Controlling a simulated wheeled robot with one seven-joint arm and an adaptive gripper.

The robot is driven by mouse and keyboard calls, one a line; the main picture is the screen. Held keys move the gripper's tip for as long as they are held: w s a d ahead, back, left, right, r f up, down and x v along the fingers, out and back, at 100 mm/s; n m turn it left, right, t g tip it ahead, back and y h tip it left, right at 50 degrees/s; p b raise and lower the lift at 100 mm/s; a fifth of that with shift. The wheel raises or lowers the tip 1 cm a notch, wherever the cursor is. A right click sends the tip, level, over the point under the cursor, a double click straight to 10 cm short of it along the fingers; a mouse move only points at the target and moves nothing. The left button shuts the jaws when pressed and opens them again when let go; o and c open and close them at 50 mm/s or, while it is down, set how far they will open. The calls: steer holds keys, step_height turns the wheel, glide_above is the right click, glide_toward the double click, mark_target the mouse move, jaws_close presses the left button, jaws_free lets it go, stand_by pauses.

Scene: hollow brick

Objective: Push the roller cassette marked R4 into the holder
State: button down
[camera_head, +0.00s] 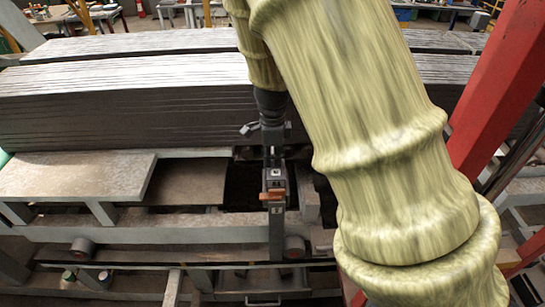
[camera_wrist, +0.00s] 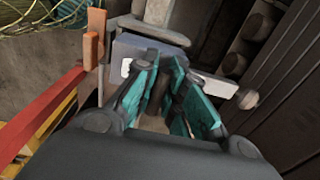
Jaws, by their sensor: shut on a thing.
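The roller cassette is a grey block (camera_head: 276,180) with a small white label, below my gripper at the middle of the head view. The label's writing is too small to read. In the wrist view the grey cassette (camera_wrist: 140,48) lies just beyond the fingertips, with its white label on the left. My gripper (camera_head: 272,150) points down at it. In the wrist view its teal-padded fingers (camera_wrist: 168,88) are closed on a part of the cassette. The holder cannot be told clearly from the grey frame around the cassette, and how deep the cassette sits is hidden.
An orange block (camera_head: 272,197) shows at the front of the cassette, on a grey upright (camera_head: 276,235). A long grey rail (camera_head: 160,230) runs across the front. A big stack of sheets (camera_head: 130,110) stands behind. A red post (camera_head: 500,85) rises at right. A dark gap (camera_head: 240,190) lies left of the cassette.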

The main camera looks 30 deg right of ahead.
mark_target(272, 165)
steer(key=shift+f+b, duration=1)
steer(key=shift+f, duration=1.25)
stand_by(1.4)
steer(key=c, duration=1.4)
jaws_free()
steer(key=shift+r, duration=0.1)
steer(key=r, duration=1.2)
steer(key=shift+s+a, duration=0.15)
steer(key=shift+s, duration=0.05)
steer(key=shift+f, duration=0.1)
